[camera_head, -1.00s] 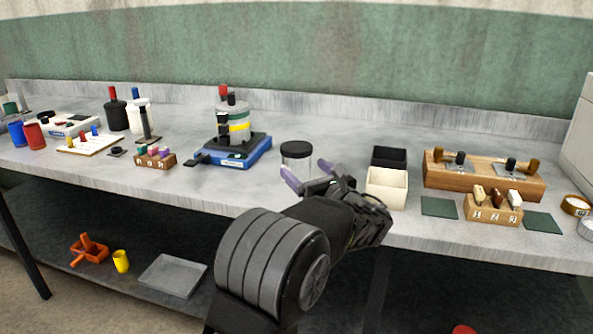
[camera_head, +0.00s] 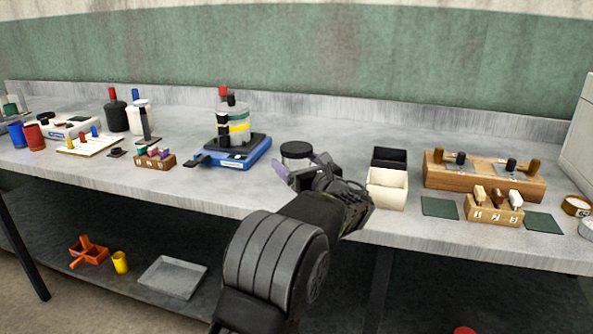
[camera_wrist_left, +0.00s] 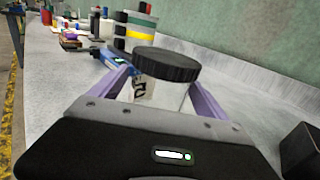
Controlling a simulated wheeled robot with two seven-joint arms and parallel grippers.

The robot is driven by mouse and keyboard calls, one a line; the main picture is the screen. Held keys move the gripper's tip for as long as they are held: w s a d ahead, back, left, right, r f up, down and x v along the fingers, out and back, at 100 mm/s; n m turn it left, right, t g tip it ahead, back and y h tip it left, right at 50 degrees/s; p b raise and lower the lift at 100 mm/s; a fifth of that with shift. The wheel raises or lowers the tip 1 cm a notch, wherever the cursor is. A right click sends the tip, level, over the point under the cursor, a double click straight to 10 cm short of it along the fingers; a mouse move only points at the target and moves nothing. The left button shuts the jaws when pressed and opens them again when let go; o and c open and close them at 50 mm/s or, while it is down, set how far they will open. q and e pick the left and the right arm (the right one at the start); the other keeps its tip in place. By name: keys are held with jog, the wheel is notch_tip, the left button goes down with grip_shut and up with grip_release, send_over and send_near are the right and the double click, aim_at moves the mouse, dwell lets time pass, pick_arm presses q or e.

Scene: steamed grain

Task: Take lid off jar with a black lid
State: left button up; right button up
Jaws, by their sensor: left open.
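The clear jar (camera_head: 295,162) with a black lid (camera_head: 296,149) stands upright on the grey bench, right of the blue scale-like device. In the left wrist view the ribbed black lid (camera_wrist_left: 167,65) sits on the jar (camera_wrist_left: 160,91), which has a white label. My left gripper (camera_head: 297,171) is open at the front of the jar. In the left wrist view its two purple fingers (camera_wrist_left: 161,92) stand on either side of the jar, below the lid's level. I cannot tell whether they touch it. The gripper hides the jar's lower part in the head view. My right gripper is not in view.
A cream box (camera_head: 387,189) and a black box (camera_head: 390,157) stand close right of my gripper. The blue device (camera_head: 245,155) with stacked cylinders is left of the jar. Wooden blocks (camera_head: 470,176) stand further right. Bench surface behind the jar is clear.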

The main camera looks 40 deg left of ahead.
pick_arm(q)
jog(key=shift+c, duration=0.6)
jog(key=c, duration=1.7)
notch_tip(320, 180, up, 10)
jog(key=p, duration=0.2)
jog(key=shift+p, duration=0.3)
jog(key=o, duration=1.1)
grip_shut()
